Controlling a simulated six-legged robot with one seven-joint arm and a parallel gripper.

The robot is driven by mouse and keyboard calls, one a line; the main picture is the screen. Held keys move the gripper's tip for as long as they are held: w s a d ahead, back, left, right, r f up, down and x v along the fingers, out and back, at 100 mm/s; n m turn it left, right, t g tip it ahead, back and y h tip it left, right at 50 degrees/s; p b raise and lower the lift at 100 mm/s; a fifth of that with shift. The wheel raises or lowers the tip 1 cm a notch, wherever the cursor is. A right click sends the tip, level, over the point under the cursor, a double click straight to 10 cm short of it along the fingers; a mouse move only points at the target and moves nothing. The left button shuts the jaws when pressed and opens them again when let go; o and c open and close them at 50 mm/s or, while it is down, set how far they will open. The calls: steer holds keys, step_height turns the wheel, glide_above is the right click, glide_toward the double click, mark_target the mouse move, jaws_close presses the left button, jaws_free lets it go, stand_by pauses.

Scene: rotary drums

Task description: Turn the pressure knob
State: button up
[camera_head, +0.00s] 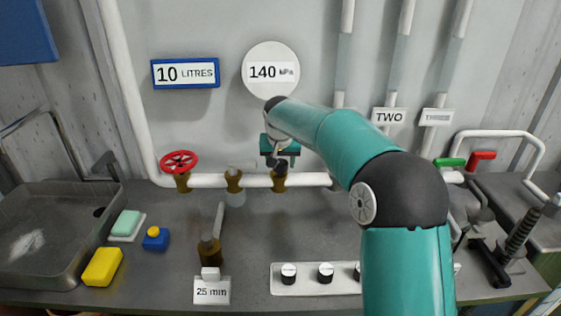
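My gripper (279,160) points down at the pipe along the wall, below the round white gauge reading 140 kPa (262,72). Its fingertips are at the dark top of a brass valve (279,182), which may be the pressure knob; no label marks it. The fingers are small and dark, so I cannot tell whether they touch or grip it. To the left on the same pipe are a brass valve with a grey top (234,182) and a red handwheel (179,162).
A white strip with black knobs (325,273) lies at the front, partly hidden by my arm. A brass lever fitting (210,249) stands behind the "25 mm" sign (212,291). A sink (50,235), yellow sponge (102,267) and blue-yellow item (155,239) are left. Red (481,159) and green handles (449,162) are right.

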steer(key=c, duration=0.6)
steer(key=shift+n, duration=0.4)
steer(key=n+y, duration=0.1)
steer(key=n, duration=0.1)
steer(key=n+y, duration=0.1)
steer(key=n, duration=0.1)
steer(key=shift+d+n+g, duration=0.2)
steer(key=shift+n+g, duration=0.1)
steer(key=n, duration=0.2)
steer(key=n+g+y, duration=0.1)
steer(key=n, duration=0.2)
steer(key=shift+w+d+y, duration=0.1)
steer(key=shift+w+y, duration=0.05)
steer(key=shift+y, duration=0.15)
steer(key=n+g, duration=0.1)
steer(key=n, duration=0.2)
steer(key=n+g+y, duration=0.1)
steer(key=n, duration=0.2)
steer(key=shift+w+n+g, duration=0.15)
steer(key=shift+n+g, duration=0.15)
steer(key=shift+n, duration=0.1)
steer(key=n+g, duration=0.2)
steer(key=n, duration=0.3)
steer(key=shift+w, duration=0.1)
steer(key=shift+h, duration=0.3)
